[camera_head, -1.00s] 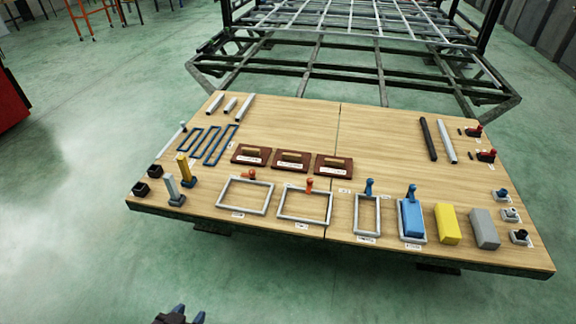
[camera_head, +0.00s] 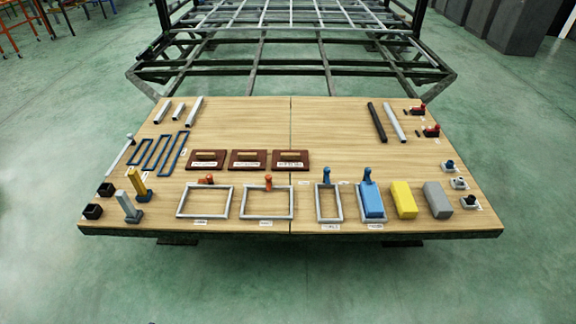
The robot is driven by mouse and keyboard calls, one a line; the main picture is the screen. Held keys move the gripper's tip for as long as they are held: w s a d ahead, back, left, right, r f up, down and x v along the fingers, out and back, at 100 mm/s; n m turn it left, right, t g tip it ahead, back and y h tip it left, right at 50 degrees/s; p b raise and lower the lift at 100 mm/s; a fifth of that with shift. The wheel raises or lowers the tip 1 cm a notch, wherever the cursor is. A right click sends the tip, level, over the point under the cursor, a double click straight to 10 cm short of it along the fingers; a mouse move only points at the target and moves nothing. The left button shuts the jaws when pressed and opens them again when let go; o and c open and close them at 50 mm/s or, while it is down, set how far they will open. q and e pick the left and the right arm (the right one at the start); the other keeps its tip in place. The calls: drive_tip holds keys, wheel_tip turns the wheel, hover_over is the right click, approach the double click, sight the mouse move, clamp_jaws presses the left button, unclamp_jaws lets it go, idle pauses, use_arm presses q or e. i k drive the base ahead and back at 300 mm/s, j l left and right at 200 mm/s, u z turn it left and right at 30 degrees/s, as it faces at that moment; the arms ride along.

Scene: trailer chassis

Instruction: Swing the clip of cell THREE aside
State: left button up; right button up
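Four pale grey rectangular frames lie in a row along the near part of the wooden board, with small labels too small to read. The two wide frames, left (camera_head: 180,201) and middle (camera_head: 243,204), are empty and have orange clips (camera_head: 209,180) (camera_head: 268,182) at their far sides. A narrow empty frame (camera_head: 319,206) has a blue clip (camera_head: 326,175) at its far side. The frame to its right holds a blue block (camera_head: 372,203) with another blue clip (camera_head: 367,175) behind it. I cannot tell which is cell THREE. Neither gripper is in view.
The wooden board (camera_head: 230,120) also carries a yellow block (camera_head: 404,200), a grey block (camera_head: 438,200), brown plates (camera_head: 247,160), blue loops (camera_head: 172,155), upright posts (camera_head: 138,184) and dark and grey bars (camera_head: 377,122). A dark metal chassis (camera_head: 290,70) stands behind. The floor in front is clear.

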sight(326, 170)
drive_tip(key=i+j, duration=0.25)
drive_tip(key=i, duration=0.2)
drive_tip(key=i+j, duration=0.2)
drive_tip(key=i, duration=0.25)
drive_tip(key=z, duration=0.05)
